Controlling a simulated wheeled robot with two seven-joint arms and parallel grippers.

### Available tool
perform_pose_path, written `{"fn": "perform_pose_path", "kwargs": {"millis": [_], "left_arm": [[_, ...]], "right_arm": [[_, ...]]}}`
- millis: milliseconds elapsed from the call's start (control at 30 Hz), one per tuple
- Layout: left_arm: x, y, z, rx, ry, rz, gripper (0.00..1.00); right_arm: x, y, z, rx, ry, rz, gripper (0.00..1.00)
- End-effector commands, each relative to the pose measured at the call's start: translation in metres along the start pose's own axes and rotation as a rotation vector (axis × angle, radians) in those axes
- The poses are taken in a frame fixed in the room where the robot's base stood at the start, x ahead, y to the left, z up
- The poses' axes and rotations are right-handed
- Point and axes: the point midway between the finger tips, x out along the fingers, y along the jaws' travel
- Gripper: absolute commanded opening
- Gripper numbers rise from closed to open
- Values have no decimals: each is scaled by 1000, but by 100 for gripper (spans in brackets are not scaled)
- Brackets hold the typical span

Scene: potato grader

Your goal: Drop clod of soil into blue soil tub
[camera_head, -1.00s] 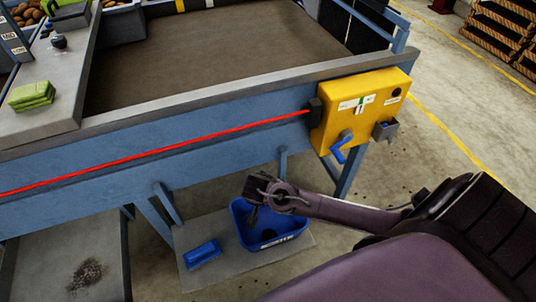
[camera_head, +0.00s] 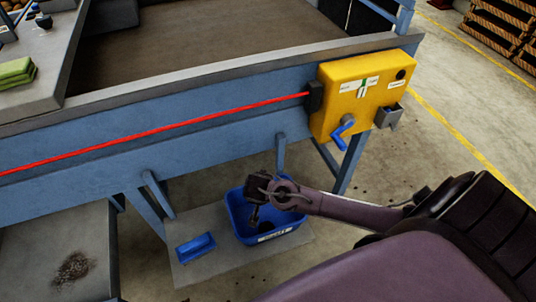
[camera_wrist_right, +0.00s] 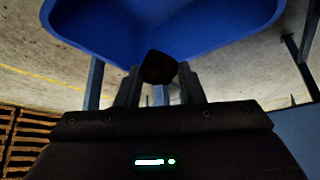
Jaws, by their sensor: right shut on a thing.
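The blue soil tub (camera_head: 236,222) stands on a low grey board under the machine frame, with a pale label on its front wall. My right gripper (camera_head: 254,216) reaches in from the right and points down over the tub's opening. In the right wrist view my right gripper (camera_wrist_right: 159,82) is shut on a dark brown clod of soil (camera_wrist_right: 158,66). The blue tub (camera_wrist_right: 160,22) fills the top of that view beyond the clod. The clod is hard to tell from the dark fingers in the head view. My left gripper is not in view.
A blue brush-like object (camera_head: 195,247) lies on the grey board (camera_head: 220,265) left of the tub. The yellow control box (camera_head: 362,95) with a blue crank hangs on the frame above. Loose soil (camera_head: 73,268) lies on a platform at left.

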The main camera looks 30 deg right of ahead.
Motion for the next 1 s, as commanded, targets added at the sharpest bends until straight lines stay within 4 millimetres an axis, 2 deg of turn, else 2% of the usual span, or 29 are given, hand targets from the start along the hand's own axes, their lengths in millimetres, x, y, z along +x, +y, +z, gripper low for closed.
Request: {"fn": "perform_pose_path", "kwargs": {"millis": [67, 100, 300, 633, 1000], "left_arm": [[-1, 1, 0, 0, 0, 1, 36], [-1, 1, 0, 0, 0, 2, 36], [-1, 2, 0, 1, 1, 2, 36], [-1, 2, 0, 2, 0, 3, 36], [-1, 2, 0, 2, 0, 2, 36]], "right_arm": [[-1, 0, -1, 0, 0, 0, 13], [-1, 0, -1, 0, 1, 0, 38], [-1, 0, -1, 0, 0, 0, 60], [-7, 0, 0, 0, 0, 0, 60], [-64, 0, 0, -1, 1, -2, 60]]}}
